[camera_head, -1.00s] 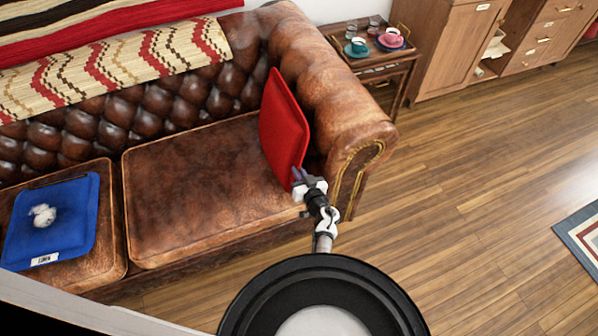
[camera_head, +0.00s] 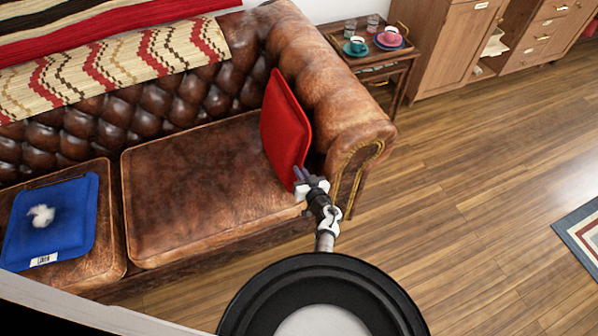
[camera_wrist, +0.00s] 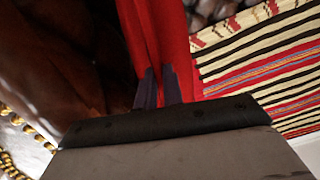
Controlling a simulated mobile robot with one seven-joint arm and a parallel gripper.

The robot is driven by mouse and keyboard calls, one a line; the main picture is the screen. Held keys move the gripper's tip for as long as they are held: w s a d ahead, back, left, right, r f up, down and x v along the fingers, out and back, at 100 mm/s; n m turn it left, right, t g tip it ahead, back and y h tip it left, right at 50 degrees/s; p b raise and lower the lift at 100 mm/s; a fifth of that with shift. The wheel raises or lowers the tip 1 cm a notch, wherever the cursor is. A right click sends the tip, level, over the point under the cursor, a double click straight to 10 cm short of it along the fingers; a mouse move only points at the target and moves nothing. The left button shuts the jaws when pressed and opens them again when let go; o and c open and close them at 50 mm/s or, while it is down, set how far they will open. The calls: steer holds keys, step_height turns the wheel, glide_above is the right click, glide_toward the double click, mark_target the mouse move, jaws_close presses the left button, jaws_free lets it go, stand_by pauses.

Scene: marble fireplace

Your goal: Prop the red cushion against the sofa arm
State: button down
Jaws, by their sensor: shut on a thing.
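The red cushion (camera_head: 284,125) stands nearly upright on the brown leather seat of the sofa, beside the inner face of the right sofa arm (camera_head: 330,90). It leans a little, its top tilted left. My gripper (camera_head: 301,176) is shut on the cushion's lower front corner. In the wrist view, the two dark fingers of my gripper (camera_wrist: 157,88) pinch the red cushion (camera_wrist: 155,35) edge-on. The sofa arm (camera_wrist: 50,70) fills the left of that view in shadow. Whether the cushion's back touches the arm is hidden.
A blue cushion (camera_head: 75,205) with a white fluffy thing (camera_head: 41,215) lies on the left seat. The middle seat (camera_head: 190,195) is bare. A striped throw (camera_head: 120,65) covers the sofa back. A side table (camera_head: 400,70) with cups and glasses stands behind the arm.

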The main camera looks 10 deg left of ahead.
steer(key=shift+w+d+r, duration=0.15)
steer(key=shift+d, duration=0.05)
steer(key=c, duration=1.5)
jaws_free()
steer(key=shift+o, duration=0.2)
steer(key=f+p+v, duration=0.1)
steer(key=v, duration=0.8)
steer(key=shift+f, duration=0.3)
